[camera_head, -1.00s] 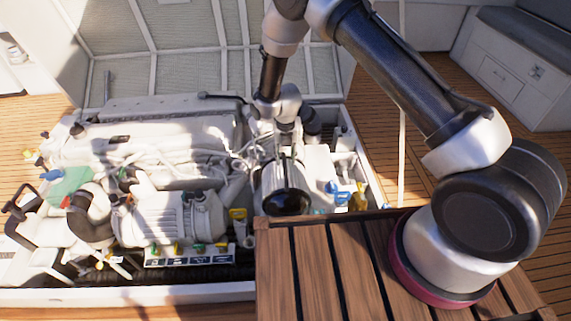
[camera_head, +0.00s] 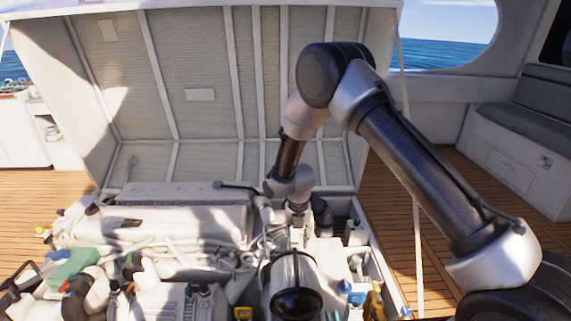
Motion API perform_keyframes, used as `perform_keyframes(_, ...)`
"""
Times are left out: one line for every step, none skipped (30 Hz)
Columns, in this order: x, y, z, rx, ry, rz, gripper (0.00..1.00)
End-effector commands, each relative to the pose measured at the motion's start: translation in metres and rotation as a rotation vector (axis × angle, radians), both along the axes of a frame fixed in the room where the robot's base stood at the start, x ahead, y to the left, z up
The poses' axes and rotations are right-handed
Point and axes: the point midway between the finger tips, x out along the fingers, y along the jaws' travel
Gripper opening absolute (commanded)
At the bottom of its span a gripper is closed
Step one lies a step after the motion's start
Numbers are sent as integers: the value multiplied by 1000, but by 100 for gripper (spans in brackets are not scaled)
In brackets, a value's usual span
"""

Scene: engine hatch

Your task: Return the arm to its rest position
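My arm rises from the lower right, bends at a dark elbow at the top and comes down over the engine (camera_head: 165,225). My gripper (camera_head: 298,216) is at the low end of the arm, above the right part of the engine bay, behind a pale cylinder with a black end (camera_head: 296,300). It is small and partly hidden among the engine parts. I cannot see its fingertips clearly, nor whether it touches or holds anything.
The raised hatch lid (camera_head: 205,95) stands behind the engine and my arm. A thin pale strut (camera_head: 416,230) runs down on the right. Blue and yellow fittings (camera_head: 355,297) sit at the bay's right side. Wooden deck (camera_head: 395,215) is clear to the right; a grey bench (camera_head: 530,125) stands beyond.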

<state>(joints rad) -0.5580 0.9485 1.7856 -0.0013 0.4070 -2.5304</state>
Motion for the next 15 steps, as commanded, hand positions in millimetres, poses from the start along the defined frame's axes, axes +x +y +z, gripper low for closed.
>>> perform_keyframes(-1,-1,0,-3,4,-57,38)
perform_keyframes(-3,-2,0,-7,10,-112,38)
perform_keyframes(-5,-3,0,-16,21,-202,38)
perform_keyframes(-8,-5,0,-26,30,-283,38)
perform_keyframes(-15,-9,-1,-42,47,-371,38)
perform_keyframes(-27,-17,-3,-75,72,-500,38)
perform_keyframes(-39,-24,-5,-106,92,-603,38)
perform_keyframes(-51,-32,-5,-140,108,-706,38)
perform_keyframes(-63,-39,3,-177,118,-843,38)
perform_keyframes(-70,-44,13,-200,120,-947,38)
perform_keyframes(-77,-50,25,-223,119,-1054,38)
perform_keyframes(-84,-60,45,-249,113,-1199,38)
perform_keyframes(-90,-68,61,-265,105,-1312,38)
perform_keyframes(-95,-77,80,-278,95,-1426,38)
perform_keyframes(-102,-89,105,-291,81,-1575,38)
